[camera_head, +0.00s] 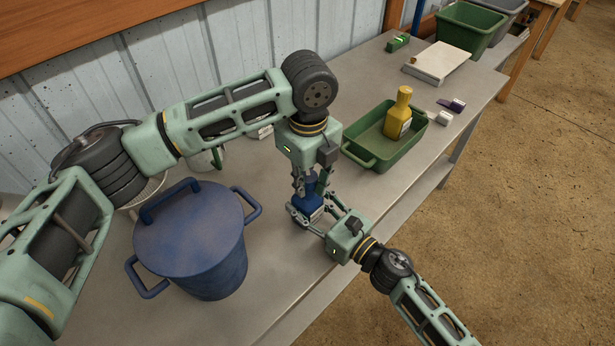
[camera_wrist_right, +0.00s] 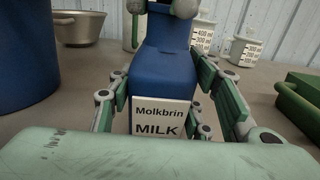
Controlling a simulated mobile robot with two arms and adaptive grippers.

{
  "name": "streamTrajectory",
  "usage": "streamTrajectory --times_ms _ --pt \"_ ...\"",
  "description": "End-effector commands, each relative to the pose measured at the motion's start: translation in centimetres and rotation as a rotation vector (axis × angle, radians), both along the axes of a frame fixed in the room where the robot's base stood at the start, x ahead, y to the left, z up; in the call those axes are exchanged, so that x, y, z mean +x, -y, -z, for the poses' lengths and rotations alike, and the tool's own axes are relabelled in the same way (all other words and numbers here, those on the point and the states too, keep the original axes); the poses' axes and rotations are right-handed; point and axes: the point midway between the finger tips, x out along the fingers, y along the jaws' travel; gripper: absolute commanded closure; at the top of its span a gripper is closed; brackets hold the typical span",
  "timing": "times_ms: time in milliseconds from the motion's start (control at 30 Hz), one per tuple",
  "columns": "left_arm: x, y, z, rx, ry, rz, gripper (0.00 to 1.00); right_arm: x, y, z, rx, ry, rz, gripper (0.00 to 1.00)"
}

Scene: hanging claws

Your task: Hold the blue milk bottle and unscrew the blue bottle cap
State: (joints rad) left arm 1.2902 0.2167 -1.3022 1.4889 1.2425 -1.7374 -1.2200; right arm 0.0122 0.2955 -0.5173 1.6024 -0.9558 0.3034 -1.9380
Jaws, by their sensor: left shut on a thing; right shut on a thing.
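The blue milk bottle (camera_head: 309,203) stands upright on the grey table, right of the big blue pot. In the right wrist view the bottle (camera_wrist_right: 163,70) shows a white label reading "Molkbrin MILK". My right gripper (camera_head: 315,214) is shut on the bottle's body, its fingers on both sides of it; they also show in the right wrist view (camera_wrist_right: 165,105). My left gripper (camera_head: 312,182) comes down from above, shut on the bottle's top. The blue cap is hidden between the left fingers, so I cannot tell how far it is turned.
A blue lidded pot (camera_head: 195,240) stands close on the left. A green tray (camera_head: 385,137) with a yellow bottle (camera_head: 398,113) is behind on the right. Measuring cups (camera_wrist_right: 245,50) and a metal bowl (camera_wrist_right: 77,27) stand behind. Table front edge is near.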

Motion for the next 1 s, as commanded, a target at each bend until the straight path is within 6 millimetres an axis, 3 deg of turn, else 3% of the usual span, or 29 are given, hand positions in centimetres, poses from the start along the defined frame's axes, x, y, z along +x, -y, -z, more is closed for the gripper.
streamTrajectory --times_ms 200,567,1000 --pt "-0.38 0.37 -0.31 -0.014 0.002 -0.205 1.0 0.19 0.42 0.6 -0.008 -0.012 0.013 1.0" --pt "-0.33 0.29 -0.32 -0.013 0.005 -0.242 1.0 0.22 0.49 0.61 -0.008 -0.011 0.014 1.0" --pt "-0.29 0.59 -0.39 -0.039 0.027 -0.864 1.0 0.21 0.53 0.64 -0.007 -0.013 0.015 1.0"
